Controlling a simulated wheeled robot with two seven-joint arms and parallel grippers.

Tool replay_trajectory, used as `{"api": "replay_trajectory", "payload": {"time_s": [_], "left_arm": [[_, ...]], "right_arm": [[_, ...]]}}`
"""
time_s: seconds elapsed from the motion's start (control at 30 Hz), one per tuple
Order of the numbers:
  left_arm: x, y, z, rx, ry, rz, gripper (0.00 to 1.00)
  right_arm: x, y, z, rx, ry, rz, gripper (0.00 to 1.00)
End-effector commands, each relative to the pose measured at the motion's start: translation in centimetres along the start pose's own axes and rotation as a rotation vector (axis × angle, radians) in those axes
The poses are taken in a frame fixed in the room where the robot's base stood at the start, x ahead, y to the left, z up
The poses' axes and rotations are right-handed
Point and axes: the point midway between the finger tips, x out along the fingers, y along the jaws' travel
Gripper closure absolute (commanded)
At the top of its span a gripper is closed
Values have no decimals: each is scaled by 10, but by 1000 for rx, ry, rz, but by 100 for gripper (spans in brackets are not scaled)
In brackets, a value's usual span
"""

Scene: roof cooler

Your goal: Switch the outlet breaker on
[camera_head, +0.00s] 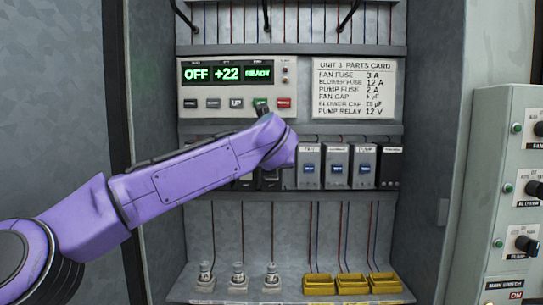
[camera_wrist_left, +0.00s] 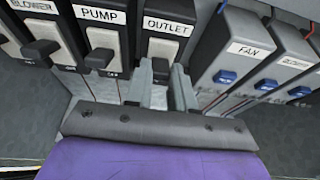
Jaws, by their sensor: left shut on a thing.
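The outlet breaker (camera_wrist_left: 168,25), a dark block with a pale face and an "OUTLET" label, is at the top centre of the left wrist view. Its dark toggle (camera_wrist_left: 160,67) sits low on the face, between the fingers of my left gripper (camera_wrist_left: 164,88). The gripper is shut on that toggle, with its grey fingers on either side. In the head view my purple left arm covers the outlet breaker and the gripper's fingertips. My right gripper is in neither view.
The pump breaker (camera_wrist_left: 103,35) and blower breaker (camera_wrist_left: 40,30) stand left of the outlet breaker; blue-levered relays (camera_head: 309,168) stand to the right. A display panel (camera_head: 238,86) is above the row. Yellow trays (camera_head: 352,284) and small fuses (camera_head: 238,276) are below.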

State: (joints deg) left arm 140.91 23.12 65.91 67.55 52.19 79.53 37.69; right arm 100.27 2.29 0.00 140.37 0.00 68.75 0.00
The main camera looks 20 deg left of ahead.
Motion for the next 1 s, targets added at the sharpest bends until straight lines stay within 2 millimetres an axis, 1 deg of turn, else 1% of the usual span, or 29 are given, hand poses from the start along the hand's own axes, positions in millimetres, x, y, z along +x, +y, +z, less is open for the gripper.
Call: {"api": "replay_trajectory", "payload": {"time_s": [0.03, 0.3, 0.77, 0.8, 0.83, 0.87, 1.0], "left_arm": [[-1, 0, 5, -2, 15, 0, 100], [0, 0, 8, 0, 85, 0, 100], [-1, 1, 10, -1, 95, 0, 100], [-1, 1, 10, -1, 95, 1, 67], [-1, 1, 10, -1, 95, 1, 57], [-1, 1, 10, -1, 95, 1, 51], [0, 1, 9, -1, 98, 1, 51]], "right_arm": [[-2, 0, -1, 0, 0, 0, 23], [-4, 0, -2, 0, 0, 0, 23], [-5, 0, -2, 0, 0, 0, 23], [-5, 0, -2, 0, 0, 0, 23], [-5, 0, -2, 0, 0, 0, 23], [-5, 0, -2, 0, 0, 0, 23], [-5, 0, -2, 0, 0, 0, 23]]}}
